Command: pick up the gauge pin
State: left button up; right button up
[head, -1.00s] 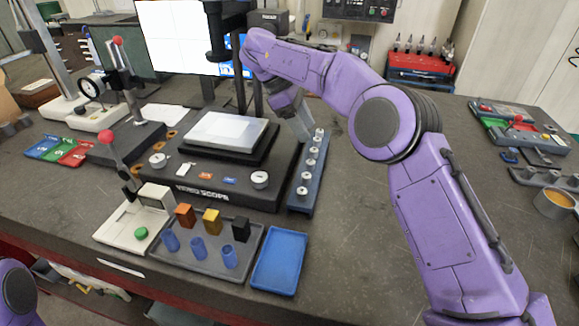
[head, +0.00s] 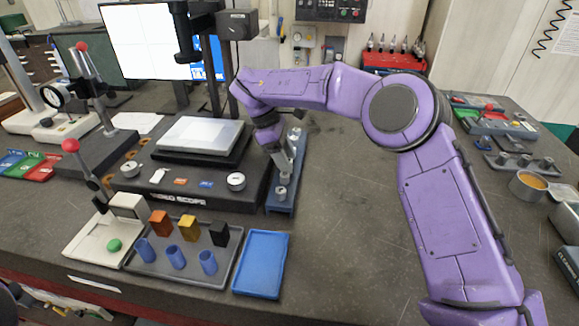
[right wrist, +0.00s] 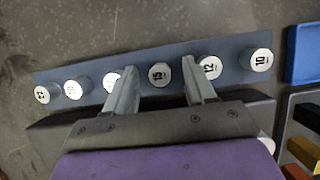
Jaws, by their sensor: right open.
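A blue-grey rack (head: 283,203) holds a row of gauge pins and stands at the right side of the video scope. Several round white-topped pins show in the right wrist view, including the pin marked 15 (right wrist: 160,74), the pin marked 12 (right wrist: 210,68) and the pin marked 10 (right wrist: 261,60). My right gripper (right wrist: 160,66) is open over the rack (right wrist: 235,72). Its fingers appear on either side of the pin marked 15; whether they touch anything is unclear. The left finger partly covers another pin (right wrist: 111,82). My left gripper is not in view.
The video scope (head: 200,135) stands left of the rack. A blue tray (head: 262,262) and a grey tray (head: 190,277) with coloured blocks and blue cylinders lie in front. The bench right of the rack is clear up to several fixtures and a cup (head: 528,187).

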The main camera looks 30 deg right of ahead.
grip_shut()
jog(key=shift+r, duration=0.15)
